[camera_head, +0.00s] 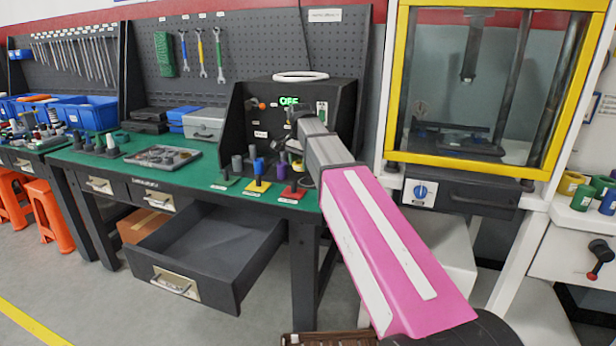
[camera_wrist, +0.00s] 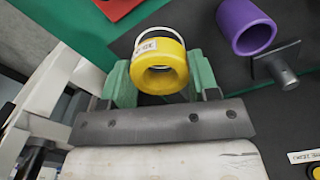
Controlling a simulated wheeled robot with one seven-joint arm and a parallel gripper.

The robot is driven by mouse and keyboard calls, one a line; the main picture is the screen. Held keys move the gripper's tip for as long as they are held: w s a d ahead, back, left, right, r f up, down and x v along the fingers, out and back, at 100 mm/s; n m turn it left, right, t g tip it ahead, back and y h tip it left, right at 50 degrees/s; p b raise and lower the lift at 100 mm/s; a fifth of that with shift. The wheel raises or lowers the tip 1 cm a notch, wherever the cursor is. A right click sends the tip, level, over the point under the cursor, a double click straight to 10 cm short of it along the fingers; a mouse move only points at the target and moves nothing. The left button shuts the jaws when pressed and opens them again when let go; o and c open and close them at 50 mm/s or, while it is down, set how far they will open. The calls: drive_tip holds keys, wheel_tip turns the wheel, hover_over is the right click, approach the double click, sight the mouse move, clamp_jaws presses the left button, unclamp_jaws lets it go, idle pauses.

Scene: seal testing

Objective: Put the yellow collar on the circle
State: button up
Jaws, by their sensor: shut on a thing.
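My gripper (camera_wrist: 152,82) has green fingertips shut on the yellow collar (camera_wrist: 172,72), one on each side of it. The collar's round opening faces the wrist camera, and its body carries a white label. A thin white ring (camera_wrist: 138,32) shows around the collar's far side; I cannot tell whether they touch. In the head view a white circle (camera_head: 300,76) lies on top of the black test box (camera_head: 342,98).
A purple collar (camera_wrist: 246,27) and a grey peg on a square base (camera_wrist: 278,68) are right of my gripper. Red (camera_head: 291,194) and yellow (camera_head: 256,185) plates with parts stand on the green bench. An open drawer (camera_head: 205,250) juts out below; a yellow-framed press (camera_head: 398,85) stands right.

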sight(308, 182)
drive_tip(key=w+d+f, duration=0.2)
drive_tip(key=shift+d, duration=0.4)
drive_tip(key=shift+f, duration=2.05)
drive_tip(key=shift+f, duration=0.1)
drive_tip(key=o, duration=1.1)
wheel_tip(308, 182, up, 12)
